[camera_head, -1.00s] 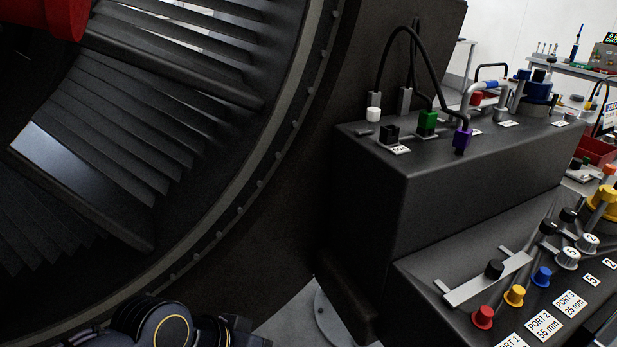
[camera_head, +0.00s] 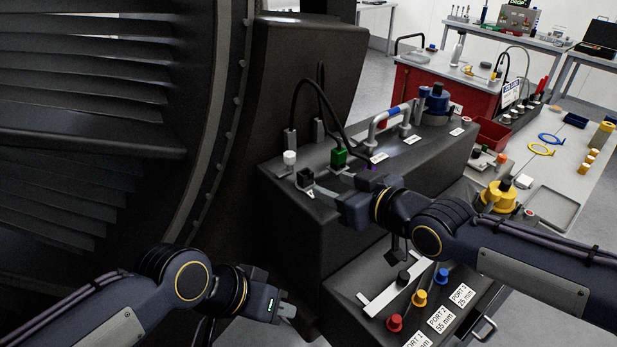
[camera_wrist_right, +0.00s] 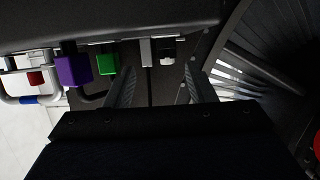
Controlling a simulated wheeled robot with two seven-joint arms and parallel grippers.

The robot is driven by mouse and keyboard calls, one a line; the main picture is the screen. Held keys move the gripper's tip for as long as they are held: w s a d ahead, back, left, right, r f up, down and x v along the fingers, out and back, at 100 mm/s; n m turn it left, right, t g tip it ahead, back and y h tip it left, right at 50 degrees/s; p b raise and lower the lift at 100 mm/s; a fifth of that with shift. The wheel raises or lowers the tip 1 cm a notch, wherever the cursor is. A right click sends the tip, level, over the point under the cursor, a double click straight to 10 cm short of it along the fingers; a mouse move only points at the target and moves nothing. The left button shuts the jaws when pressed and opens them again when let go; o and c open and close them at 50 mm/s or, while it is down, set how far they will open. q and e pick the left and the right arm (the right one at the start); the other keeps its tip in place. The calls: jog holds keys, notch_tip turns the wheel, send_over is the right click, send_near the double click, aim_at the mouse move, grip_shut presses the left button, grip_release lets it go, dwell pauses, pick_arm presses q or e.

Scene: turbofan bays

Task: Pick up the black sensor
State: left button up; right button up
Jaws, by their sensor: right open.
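The black sensor (camera_head: 305,178) is a small dark block on top of the black housing, between a white-capped plug (camera_head: 289,157) and a green block (camera_head: 338,157). My right gripper (camera_head: 330,184) is just to the right of it, with its fingertips pointing towards it. In the right wrist view the jaws (camera_wrist_right: 156,82) are open with nothing visible held between them; I cannot make out the black sensor there against the dark surface. My left gripper (camera_head: 286,306) is low, in front of the engine and away from the sensor; its finger gap is unclear.
A purple block (camera_wrist_right: 73,72) is beside the green block in the right wrist view. A black cable arches over the housing (camera_head: 285,205). A grey handle (camera_head: 388,122) stands behind. The lower panel has red (camera_head: 394,323), yellow and blue knobs. The engine fills the left.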

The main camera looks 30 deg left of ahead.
aim_at(309, 180)
jog(key=x, duration=0.3)
jog(key=shift+s+a+r, duration=0.15)
jog(key=shift+s+a, duration=0.1)
jog(key=p+x, duration=0.2)
jog(key=x, duration=0.2)
jog(key=shift+s+a, duration=0.15)
jog(key=shift+a, duration=0.1)
jog(key=shift+a+f, duration=0.15)
jog(key=shift+f, duration=0.1)
jog(key=shift+c, duration=0.3)
jog(key=c, duration=1)
jog(key=shift+r, duration=0.1)
notch_tip(309, 180, up, 10)
jog(key=shift+f+b, duration=0.1)
jog(key=shift+b, duration=0.45)
